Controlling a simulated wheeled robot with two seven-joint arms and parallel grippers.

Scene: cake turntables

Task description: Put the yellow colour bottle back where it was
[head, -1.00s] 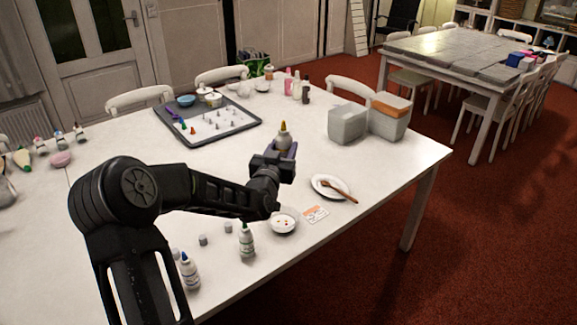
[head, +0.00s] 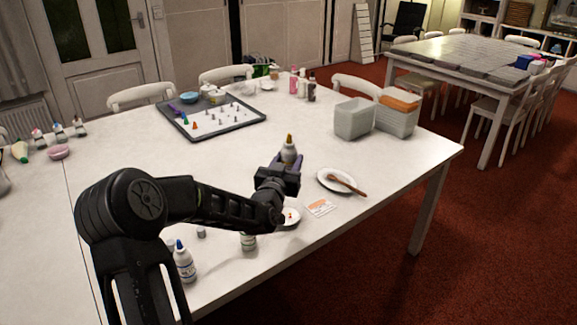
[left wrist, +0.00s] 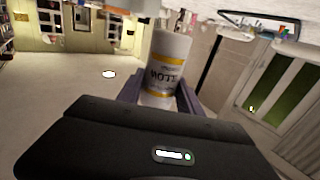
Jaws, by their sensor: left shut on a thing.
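The yellow colour bottle (head: 289,152) is white with a yellow-orange tip. My left gripper (head: 287,165) is shut around it and holds it roughly upright over the middle front of the white table (head: 240,165). The arm hides the table beneath, so I cannot tell how high the bottle is. In the left wrist view, the bottle (left wrist: 168,68) stands between the fingers, with yellow bands and dark lettering on its label. A blue-tipped bottle (head: 185,263) stands near the front edge. My right gripper is not in view.
A small white dish (head: 291,217) is partly behind my gripper. A card (head: 320,208) and a white plate (head: 327,182) with a brown-handled tool lie to its right. A grey tray (head: 250,122) and grey bins (head: 352,122) stand farther back. Table between them is clear.

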